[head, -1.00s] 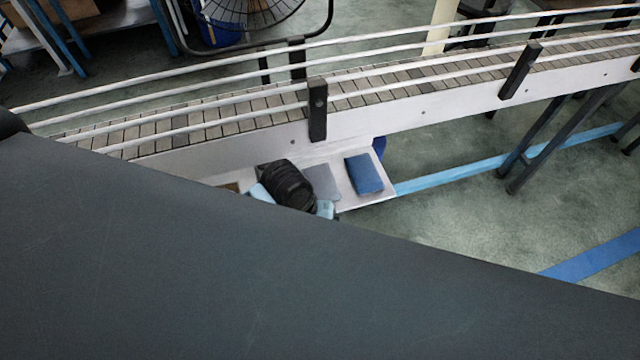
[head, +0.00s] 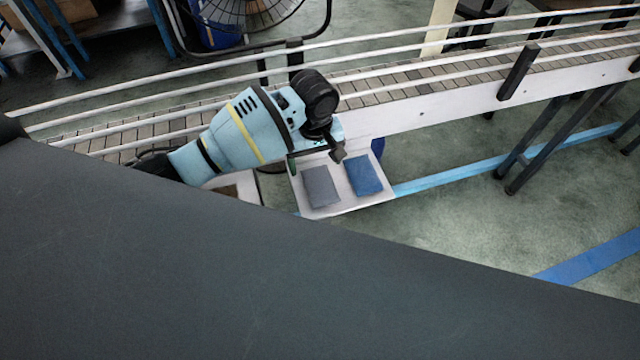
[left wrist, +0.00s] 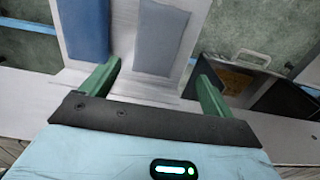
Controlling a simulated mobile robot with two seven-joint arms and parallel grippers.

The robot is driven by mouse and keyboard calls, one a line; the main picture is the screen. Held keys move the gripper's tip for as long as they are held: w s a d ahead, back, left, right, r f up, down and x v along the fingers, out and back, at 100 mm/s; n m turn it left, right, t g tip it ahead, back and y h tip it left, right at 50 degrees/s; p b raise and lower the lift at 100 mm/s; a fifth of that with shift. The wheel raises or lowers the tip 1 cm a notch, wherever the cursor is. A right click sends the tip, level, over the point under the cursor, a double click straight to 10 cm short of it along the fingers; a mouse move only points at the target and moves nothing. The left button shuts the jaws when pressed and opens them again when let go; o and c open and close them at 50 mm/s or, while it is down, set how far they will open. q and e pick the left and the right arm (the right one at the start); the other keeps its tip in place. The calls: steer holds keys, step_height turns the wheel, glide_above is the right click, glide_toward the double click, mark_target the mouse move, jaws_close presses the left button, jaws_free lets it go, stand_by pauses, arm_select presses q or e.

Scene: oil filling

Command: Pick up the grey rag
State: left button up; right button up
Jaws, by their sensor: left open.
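The grey rag (head: 320,187) lies flat on a white shelf (head: 345,206) below the conveyor. A blue rag (head: 363,175) lies just right of it. My left gripper (head: 315,160) is open and empty, above the far end of the grey rag. In the left wrist view the grey rag (left wrist: 159,40) shows beyond and between the open green fingers (left wrist: 157,66), apart from them. The blue rag (left wrist: 84,28) shows beyond the left finger there. My right gripper is not in view.
The conveyor (head: 430,85) with white rails and dark posts (head: 519,70) runs behind the shelf, close to my left arm. In the left wrist view a dark open case (left wrist: 275,98) with something brown in it stands right of the shelf.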

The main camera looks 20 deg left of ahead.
mark_target(319, 182)
arm_select(q)
steer(key=shift+s+d+f+b, duration=0.1)
steer(key=shift+d+f+b, duration=0.05)
steer(key=shift+f, duration=1.05)
steer(key=shift+d+f+b, duration=0.15)
steer(key=shift+f, duration=1.05)
steer(key=shift+s+d+f+b, duration=0.1)
steer(key=shift+d+f+b, duration=0.05)
steer(key=shift+f, duration=1.05)
steer(key=shift+w, duration=0.1)
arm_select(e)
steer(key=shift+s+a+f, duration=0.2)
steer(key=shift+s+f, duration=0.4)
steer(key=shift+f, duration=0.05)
arm_select(q)
steer(key=c, duration=1.1)
steer(key=shift+o, duration=0.2)
steer(key=shift+r, duration=0.15)
